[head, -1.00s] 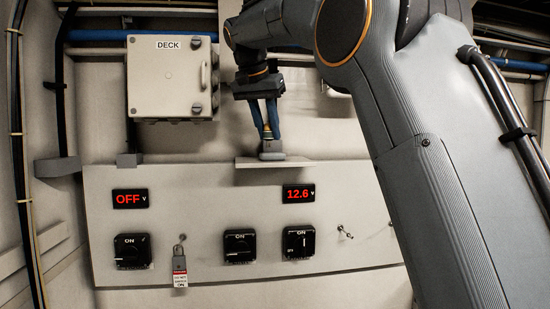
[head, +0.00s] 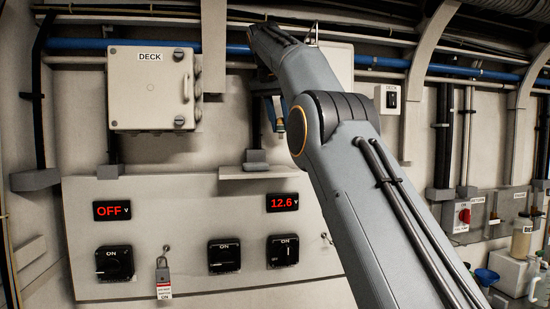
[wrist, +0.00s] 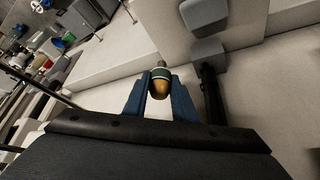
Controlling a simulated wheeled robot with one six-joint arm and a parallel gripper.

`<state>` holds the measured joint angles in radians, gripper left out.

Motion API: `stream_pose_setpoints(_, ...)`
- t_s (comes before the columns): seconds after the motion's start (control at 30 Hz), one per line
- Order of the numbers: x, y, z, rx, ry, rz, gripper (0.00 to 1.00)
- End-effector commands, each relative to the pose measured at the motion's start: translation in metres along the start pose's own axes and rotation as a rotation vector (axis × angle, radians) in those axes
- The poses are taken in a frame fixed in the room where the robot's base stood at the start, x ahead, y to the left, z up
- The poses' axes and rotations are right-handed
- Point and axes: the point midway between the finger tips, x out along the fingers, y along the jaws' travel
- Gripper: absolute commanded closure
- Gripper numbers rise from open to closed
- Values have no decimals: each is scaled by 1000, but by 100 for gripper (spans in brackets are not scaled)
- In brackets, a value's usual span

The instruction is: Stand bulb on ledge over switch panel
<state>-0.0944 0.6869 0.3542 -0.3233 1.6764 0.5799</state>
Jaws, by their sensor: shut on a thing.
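The bulb (wrist: 158,82) is amber with a dark band and a narrow grey tip. My gripper (wrist: 160,95) is shut on it between two blue fingers in the wrist view. In the head view, my gripper (head: 275,112) is partly hidden behind my arm, and only a small amber part of the bulb (head: 280,126) shows. The pale ledge (head: 262,173) sticks out at the top of the switch panel (head: 190,220). My gripper and the bulb are above the ledge, with a gap. The ledge's right end meets the outline of my arm.
A grey block (head: 256,160) sits on the wall just above the ledge, with a dark conduit above it. The DECK box (head: 152,88) is to the left. Red displays, black switches and a padlock with tag (head: 163,275) are on the panel below.

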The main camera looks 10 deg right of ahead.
Motion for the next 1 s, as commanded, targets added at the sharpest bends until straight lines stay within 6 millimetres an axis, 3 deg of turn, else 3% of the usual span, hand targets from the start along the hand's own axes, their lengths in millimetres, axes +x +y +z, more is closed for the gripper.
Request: stream_pose_setpoints(1.0, 75, 1, 46, -1, -1, -3, 100)
